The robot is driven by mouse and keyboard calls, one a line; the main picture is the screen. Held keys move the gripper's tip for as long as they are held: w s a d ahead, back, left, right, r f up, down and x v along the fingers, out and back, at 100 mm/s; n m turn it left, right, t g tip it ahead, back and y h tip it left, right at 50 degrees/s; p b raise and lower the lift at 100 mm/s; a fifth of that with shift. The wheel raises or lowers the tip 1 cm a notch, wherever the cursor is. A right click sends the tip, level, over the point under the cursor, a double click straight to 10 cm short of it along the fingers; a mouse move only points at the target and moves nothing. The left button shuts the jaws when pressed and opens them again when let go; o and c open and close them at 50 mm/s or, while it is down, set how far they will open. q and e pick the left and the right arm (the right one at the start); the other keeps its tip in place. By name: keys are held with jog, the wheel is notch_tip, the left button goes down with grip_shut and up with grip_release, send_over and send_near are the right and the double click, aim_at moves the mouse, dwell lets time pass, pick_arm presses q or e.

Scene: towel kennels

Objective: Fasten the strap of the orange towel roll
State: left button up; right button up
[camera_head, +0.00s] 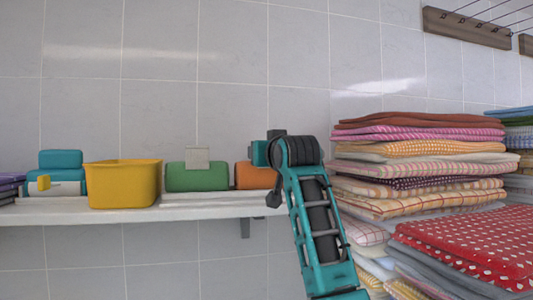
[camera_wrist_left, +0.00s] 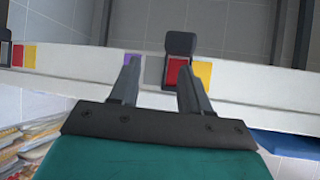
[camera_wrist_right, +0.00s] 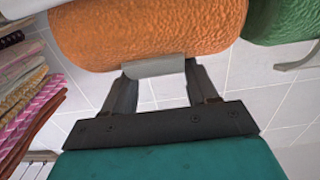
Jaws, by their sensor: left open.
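The orange towel roll (camera_head: 252,176) lies on the white wall shelf, partly hidden behind my right arm in the head view. In the right wrist view the orange roll (camera_wrist_right: 150,32) fills the top, with its grey strap flap (camera_wrist_right: 156,67) at its lower edge. My right gripper (camera_wrist_right: 160,80) is open, its fingertips at either side of the flap, close to the roll. I cannot tell whether they touch it. My left gripper (camera_wrist_left: 157,68) is open and empty, seen only in its own wrist view.
A green roll (camera_head: 195,180) with a raised grey flap lies left of the orange one. A yellow bin (camera_head: 123,184) and a teal roll (camera_head: 61,160) stand farther left. Folded towels (camera_head: 420,170) pile up at right. A pale ledge (camera_wrist_left: 235,98) with coloured patches crosses the left wrist view.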

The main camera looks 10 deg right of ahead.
jog(key=c, duration=0.6)
jog(key=shift+w+f+g, duration=0.15)
jog(key=shift+w+g, duration=0.1)
jog(key=shift+g, duration=0.45)
jog(key=shift+c, duration=0.2)
jog(key=o, duration=1.1)
jog(key=shift+c, duration=0.2)
jog(key=shift+s, duration=0.1)
